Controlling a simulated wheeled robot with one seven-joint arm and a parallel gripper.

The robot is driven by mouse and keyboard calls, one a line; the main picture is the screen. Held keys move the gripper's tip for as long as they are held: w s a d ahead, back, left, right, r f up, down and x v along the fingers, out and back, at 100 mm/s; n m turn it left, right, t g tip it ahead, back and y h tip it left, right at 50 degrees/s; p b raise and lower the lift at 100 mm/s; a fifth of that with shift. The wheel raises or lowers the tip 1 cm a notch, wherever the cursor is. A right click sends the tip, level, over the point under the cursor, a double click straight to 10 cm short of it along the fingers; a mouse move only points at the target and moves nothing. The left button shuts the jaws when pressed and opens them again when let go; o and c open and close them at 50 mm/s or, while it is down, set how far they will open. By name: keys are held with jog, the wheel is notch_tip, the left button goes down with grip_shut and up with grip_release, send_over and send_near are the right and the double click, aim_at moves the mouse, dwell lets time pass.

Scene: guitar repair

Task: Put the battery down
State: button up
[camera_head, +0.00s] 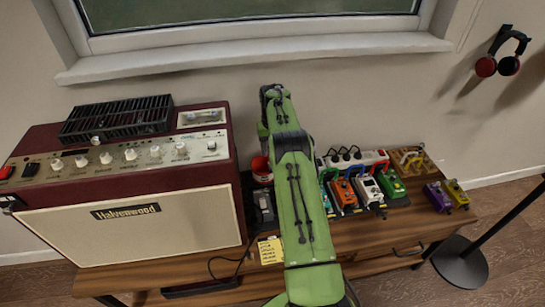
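I cannot make out a battery in the head view. My green arm reaches from the bottom edge up over the wooden bench (375,238) and hides part of it. The fingers of my gripper do not show; they are hidden by my own arm, so I cannot tell whether they hold anything.
A maroon amplifier (160,223) fills the bench's left side. A red container (261,170), a dark device (264,208) and a yellow card (270,250) are left of my arm. Several pedals (343,192), a power strip (355,160) and a stand (460,262) are right of it.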

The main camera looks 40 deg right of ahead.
notch_tip(320, 180, up, 6)
jog(key=shift+f+p, duration=0.25)
jog(key=shift+p, duration=0.55)
jog(key=a+r+n+t+p, duration=0.15)
jog(key=a+r, duration=0.45)
jog(key=r, duration=0.6)
jog(key=s+a+r+n+t+p, duration=0.1)
jog(key=s+a+r+p, duration=0.1)
jog(key=s+a+r, duration=0.5)
jog(key=s+a+r+t+p, duration=0.1)
jog(key=s+a+r, duration=0.4)
jog(key=r, duration=0.4)
jog(key=s+a+n+t+p, duration=0.1)
jog(key=s+a, duration=0.4)
jog(key=s, duration=0.6)
jog(key=s+a+n+t+p, duration=0.1)
jog(key=s+a+p, duration=0.2)
jog(key=s, duration=0.8)
jog(key=shift+a+f+n, duration=0.2)
jog(key=shift+a+n, duration=0.15)
jog(key=shift+a, duration=0.6)
